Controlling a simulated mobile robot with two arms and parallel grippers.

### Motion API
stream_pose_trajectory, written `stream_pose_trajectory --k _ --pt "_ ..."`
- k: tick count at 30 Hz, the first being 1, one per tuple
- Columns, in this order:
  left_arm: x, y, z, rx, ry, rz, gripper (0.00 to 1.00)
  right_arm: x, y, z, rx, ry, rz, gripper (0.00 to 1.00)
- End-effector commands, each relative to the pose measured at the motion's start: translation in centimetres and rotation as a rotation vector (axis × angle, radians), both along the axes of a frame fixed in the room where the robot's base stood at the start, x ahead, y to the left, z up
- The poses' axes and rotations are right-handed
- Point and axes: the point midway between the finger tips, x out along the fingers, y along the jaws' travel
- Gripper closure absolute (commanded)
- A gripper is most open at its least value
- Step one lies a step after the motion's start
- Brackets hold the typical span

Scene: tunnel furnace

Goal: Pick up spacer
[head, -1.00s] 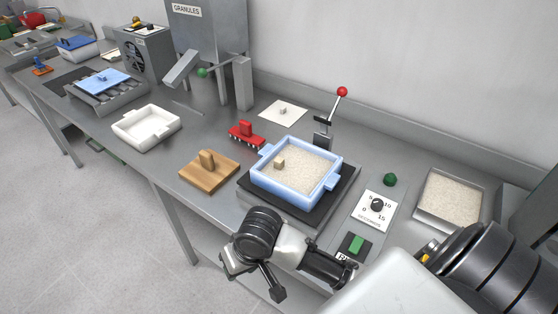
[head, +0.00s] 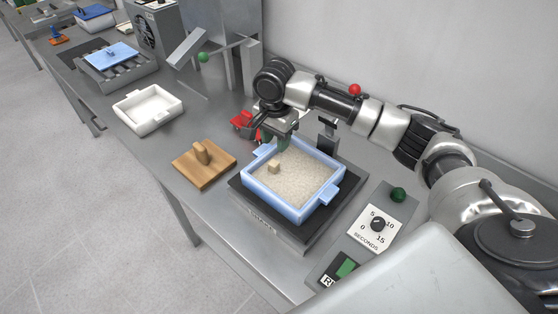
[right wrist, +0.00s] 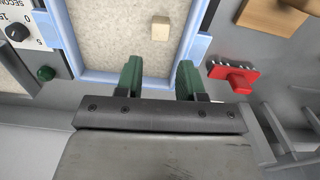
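A small beige block, perhaps the spacer (head: 274,167), rests on the pale granules in the light blue tray (head: 262,190). In the right wrist view, the block (right wrist: 160,28) lies ahead of the fingers, inside the tray. My right gripper (head: 281,143) is over the far left rim of the tray, close to the block. In the right wrist view, its two green fingers (right wrist: 160,78) are wide apart with nothing between them but the tray edge and granules beyond. My left gripper is out of view.
A red toothed tool (head: 243,122) stands behind the tray, partly hidden by my right gripper; it also shows in the right wrist view (right wrist: 236,76). A wooden board with a handle (head: 204,165) is to the left. A red-knobbed lever (head: 355,89) stands beyond my right arm.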

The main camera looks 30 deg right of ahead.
Motion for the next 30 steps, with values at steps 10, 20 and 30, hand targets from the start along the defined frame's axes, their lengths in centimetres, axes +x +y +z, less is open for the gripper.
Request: stream_pose_trajectory --k 10,20,30 --pt "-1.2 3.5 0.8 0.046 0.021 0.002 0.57 -0.1 0.0 -3.5 -0.002 0.001 0.001 0.62" --pt "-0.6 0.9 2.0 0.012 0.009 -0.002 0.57 -0.2 0.1 -7.8 0.0 -0.002 0.003 0.62" --pt "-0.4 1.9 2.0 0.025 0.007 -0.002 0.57 -0.2 0.0 -8.1 0.0 -0.002 0.003 0.76"
